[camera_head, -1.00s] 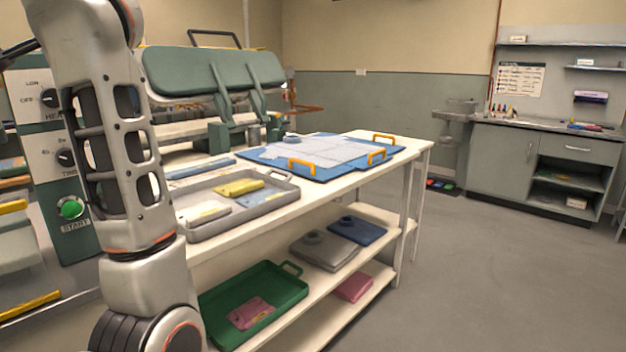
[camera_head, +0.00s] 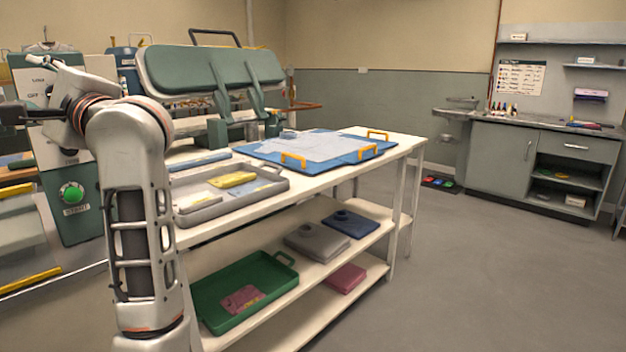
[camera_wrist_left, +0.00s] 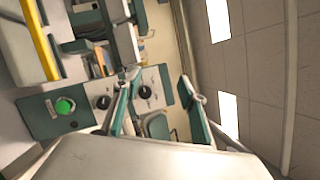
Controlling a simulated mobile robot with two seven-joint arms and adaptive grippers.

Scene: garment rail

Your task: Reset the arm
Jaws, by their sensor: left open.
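My left arm rises at the left of the head view and bends over to the left at its top. My left gripper (camera_head: 45,72) is up in front of the green control panel (camera_head: 72,200), partly cut up by overlapping arm parts. In the left wrist view my left gripper (camera_wrist_left: 160,82) shows its two fingers spread wide, with nothing between them. The panel with its green button (camera_wrist_left: 64,106) and black knobs lies behind the fingers and left of them, apart from them as far as I can tell. My right gripper does not show.
A white table (camera_head: 330,178) holds a grey tray (camera_head: 276,187) and a blue board (camera_head: 262,152) with orange handles. A green press (camera_head: 215,72) stands behind. The lower shelf has a green tray (camera_head: 205,300). Grey floor (camera_head: 480,270) is free on the right.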

